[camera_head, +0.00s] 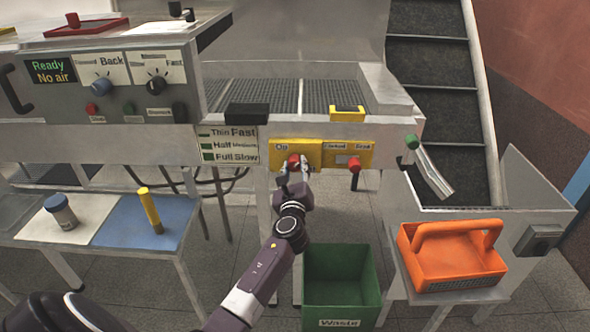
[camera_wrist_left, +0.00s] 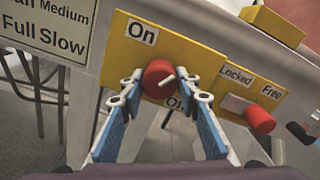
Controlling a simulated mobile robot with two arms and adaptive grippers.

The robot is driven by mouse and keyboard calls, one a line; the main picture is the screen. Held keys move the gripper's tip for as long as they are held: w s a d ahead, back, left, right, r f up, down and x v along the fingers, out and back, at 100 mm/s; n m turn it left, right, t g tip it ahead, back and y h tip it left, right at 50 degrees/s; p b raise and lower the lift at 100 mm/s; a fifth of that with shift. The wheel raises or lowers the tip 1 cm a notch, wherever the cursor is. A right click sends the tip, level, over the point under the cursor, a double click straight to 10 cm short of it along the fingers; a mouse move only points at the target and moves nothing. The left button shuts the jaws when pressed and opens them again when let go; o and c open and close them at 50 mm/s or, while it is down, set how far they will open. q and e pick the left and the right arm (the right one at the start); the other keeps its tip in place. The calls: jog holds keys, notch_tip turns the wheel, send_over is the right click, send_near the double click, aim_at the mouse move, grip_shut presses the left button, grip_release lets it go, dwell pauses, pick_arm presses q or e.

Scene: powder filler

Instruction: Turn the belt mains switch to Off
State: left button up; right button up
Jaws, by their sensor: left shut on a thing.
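The belt mains switch is a red round knob (camera_wrist_left: 159,79) with a pale pointer line, on a yellow plate (camera_wrist_left: 195,62) marked "On"; a second label under it is mostly hidden. In the left wrist view the pointer line slants, its outer end toward the upper right. The knob also shows small in the head view (camera_head: 294,161). My left gripper (camera_wrist_left: 157,86) is shut on the knob, with one blue-padded finger on each side of it; it also shows in the head view (camera_head: 293,170). My right gripper is in neither view.
To the right is another red knob (camera_wrist_left: 259,120) under "Locked" and "Free" labels. A green waste bin (camera_head: 341,283) stands below on the floor. An orange basket (camera_head: 455,270) sits on a stand at right. A control panel (camera_head: 105,85) is at upper left.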

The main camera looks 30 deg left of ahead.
pick_arm(q)
jog(key=n+b, duration=0.1)
jog(key=n, duration=0.2)
jog(key=shift+f+n+b, duration=0.1)
jog(key=shift+n+b, duration=0.2)
jog(key=shift+n, duration=0.1)
jog(key=n+b, duration=0.2)
jog(key=n, duration=0.2)
jog(key=shift+n, duration=0.3)
jog(key=n+b, duration=0.1)
jog(key=n, duration=0.3)
jog(key=shift+b, duration=0.4)
jog(key=shift+r+n+b, duration=0.2)
jog(key=shift+n+b, duration=0.25)
jog(key=shift+n, duration=1.05)
jog(key=shift+d, duration=0.1)
jog(key=o, duration=1.1)
jog(key=shift+o, duration=0.2)
